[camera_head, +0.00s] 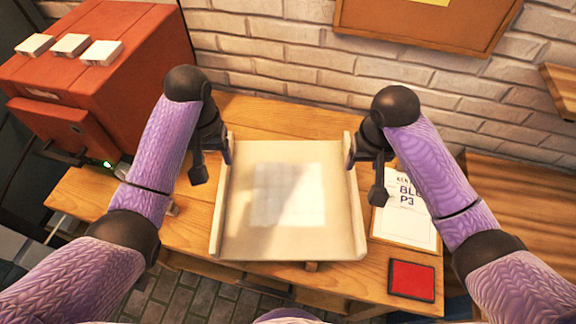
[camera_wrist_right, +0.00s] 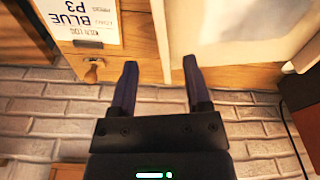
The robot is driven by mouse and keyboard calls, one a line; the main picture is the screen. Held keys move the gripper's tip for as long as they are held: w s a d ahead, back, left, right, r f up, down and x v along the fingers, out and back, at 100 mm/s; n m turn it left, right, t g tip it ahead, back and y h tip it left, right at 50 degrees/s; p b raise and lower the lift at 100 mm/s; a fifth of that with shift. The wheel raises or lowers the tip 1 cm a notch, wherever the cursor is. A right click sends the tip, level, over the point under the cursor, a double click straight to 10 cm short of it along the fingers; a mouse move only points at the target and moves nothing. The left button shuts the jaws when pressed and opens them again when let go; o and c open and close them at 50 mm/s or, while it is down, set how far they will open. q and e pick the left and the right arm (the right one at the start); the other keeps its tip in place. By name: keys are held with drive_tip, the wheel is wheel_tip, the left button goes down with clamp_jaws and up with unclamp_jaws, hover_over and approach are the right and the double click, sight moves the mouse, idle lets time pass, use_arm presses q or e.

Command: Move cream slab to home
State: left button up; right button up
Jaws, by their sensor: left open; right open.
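The cream slab (camera_head: 240,235) lies on the wooden table in front of me, a pale board with raised left and right rims. A lighter squarish patch shows on its middle. My left gripper (camera_head: 212,160) is open beside the slab's left rim, towards the back. My right gripper (camera_head: 364,170) is open beside the right rim, at about the same depth. In the right wrist view, the right gripper (camera_wrist_right: 160,82) has its fingers apart with nothing between them, and part of the slab (camera_wrist_right: 225,22) shows beyond. I cannot tell whether either gripper touches the rims.
A printed sheet (camera_head: 408,222) lies right of the slab, with a red square pad (camera_head: 411,280) in front of it. A red box (camera_head: 95,75) with white tiles (camera_head: 72,45) on top stands at left. A brick wall (camera_head: 290,55) closes the back.

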sight(222, 184)
use_arm(q)
drive_tip(key=shift+s+r, duration=0.15)
drive_tip(key=shift+s, duration=0.55)
use_arm(e)
drive_tip(key=shift+s+r, duration=0.15)
drive_tip(key=shift+s, duration=0.55)
use_arm(q)
drive_tip(key=shift+f, duration=0.25)
use_arm(e)
drive_tip(key=shift+w+f, duration=0.1)
drive_tip(key=shift+f, duration=0.15)
use_arm(q)
wheel_tip(222, 184, down, 10)
drive_tip(key=shift+w+r, duration=0.15)
drive_tip(key=shift+r, duration=0.1)
use_arm(e)
drive_tip(key=f, duration=0.3)
drive_tip(key=w+f, duration=0.1)
drive_tip(key=f, duration=0.5)
drive_tip(key=shift+w+f, duration=0.2)
drive_tip(key=shift+w, duration=0.05)
use_arm(q)
clamp_jaws()
use_arm(e)
clamp_jaws()
use_arm(q)
drive_tip(key=shift+r, duration=0.1)
use_arm(e)
drive_tip(key=shift+w+r, duration=0.1)
